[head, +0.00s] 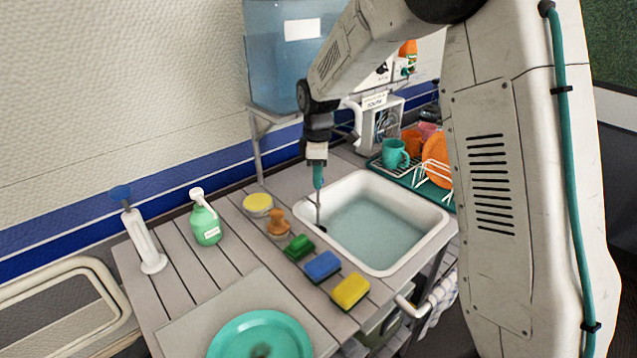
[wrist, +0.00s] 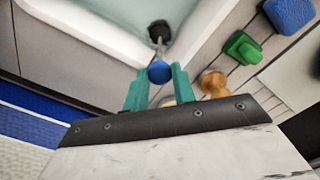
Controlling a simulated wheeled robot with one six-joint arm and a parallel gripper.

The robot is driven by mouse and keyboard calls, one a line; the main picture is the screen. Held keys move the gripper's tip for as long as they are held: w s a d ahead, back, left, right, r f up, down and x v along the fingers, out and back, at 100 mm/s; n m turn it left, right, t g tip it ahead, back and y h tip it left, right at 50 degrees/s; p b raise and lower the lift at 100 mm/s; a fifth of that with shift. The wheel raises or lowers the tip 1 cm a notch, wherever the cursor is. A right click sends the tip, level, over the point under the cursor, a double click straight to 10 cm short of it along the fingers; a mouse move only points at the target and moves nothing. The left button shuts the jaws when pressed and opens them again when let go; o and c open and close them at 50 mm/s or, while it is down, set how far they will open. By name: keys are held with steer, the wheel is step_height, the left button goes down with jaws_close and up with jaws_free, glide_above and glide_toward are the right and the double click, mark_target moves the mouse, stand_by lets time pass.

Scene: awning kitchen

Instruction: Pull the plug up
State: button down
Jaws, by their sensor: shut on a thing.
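The white sink (head: 372,220) holds bluish water in the head view. The plug (head: 320,230) is a dark disc at the sink's near-left corner, with a thin metal stem rising from it. In the wrist view the dark plug (wrist: 160,30) shows with its stem leading to a round blue knob (wrist: 159,72). My gripper (head: 318,182) points down above that corner. Its teal fingers (wrist: 157,80) are shut on the blue knob.
A dish rack (head: 425,180) stands behind right. A blue tank (head: 288,62) is behind.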

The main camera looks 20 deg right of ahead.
steer(key=c, duration=1.1)
jaws_free()
step_height(320, 180, up, 8)
steer(key=shift+f, duration=0.1)
steer(key=shift+m, duration=0.6)
steer(key=s+d+r+m, duration=0.1)
steer(key=s+m, duration=0.3)
steer(key=s, duration=0.8)
steer(key=s+d+r+m+t, duration=0.1)
steer(key=s+r+m, duration=0.2)
steer(key=s, duration=1)
steer(key=s+d+r+m, duration=0.1)
steer(key=s+m, duration=0.4)
steer(key=s, duration=0.8)
steer(key=shift+s+d+r, duration=0.1)
steer(key=shift+r, duration=0.4)
